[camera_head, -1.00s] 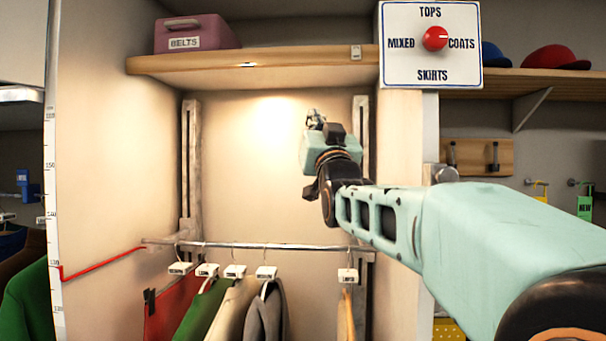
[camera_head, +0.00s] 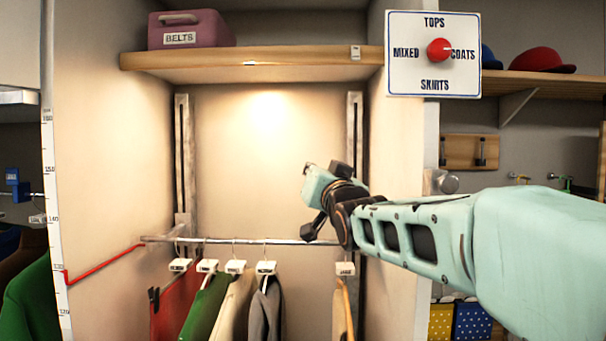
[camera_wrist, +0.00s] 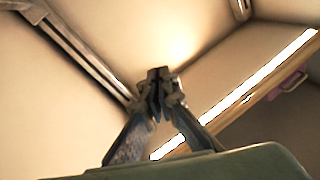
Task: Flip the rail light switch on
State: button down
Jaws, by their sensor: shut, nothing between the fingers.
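A small pale switch plate (camera_head: 355,52) sits on the front edge of the wooden shelf (camera_head: 250,64), near its right end. It looks like the rail light switch; its lever position is too small to read. A bright light strip (camera_wrist: 235,95) glows under the shelf in the wrist view, and the back wall is lit warmly. My gripper (camera_head: 309,168) is below the shelf and the switch, inside the alcove, apart from both. In the wrist view my gripper (camera_wrist: 158,76) is shut and empty, its fingers pointing toward the back wall. The switch is not clearly visible there.
A clothes rail (camera_head: 240,241) with several hanging garments runs below my gripper. A purple BELTS box (camera_head: 190,31) stands on the shelf. A dial sign (camera_head: 434,75) with a red knob is on the right post. Slotted uprights (camera_head: 354,130) line the back wall.

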jog(key=shift+s+d+f+g, duration=0.2)
jog(key=shift+d+f+g, duration=0.1)
jog(key=shift+d+f, duration=0.55)
jog(key=shift+a, duration=0.2)
jog(key=s+d+f+g+h+p, duration=0.1)
jog(key=s+f+g, duration=0.3)
jog(key=s+f, duration=0.5)
jog(key=s+d+f+n+g+h+p, duration=0.1)
jog(key=s+d+f+g+p, duration=0.2)
jog(key=s+f, duration=0.6)
jog(key=s+d+f+g+h+p, duration=0.1)
jog(key=s+f+g, duration=0.5)
jog(key=s, duration=1.1)
notch_tip(320, 180, down, 4)
jog(key=d+p, duration=0.1)
jog(key=d, duration=0.1)
jog(key=shift+s+d+n+h, duration=0.3)
jog(key=shift+s+h, duration=0.1)
jog(key=shift+a, duration=0.15)
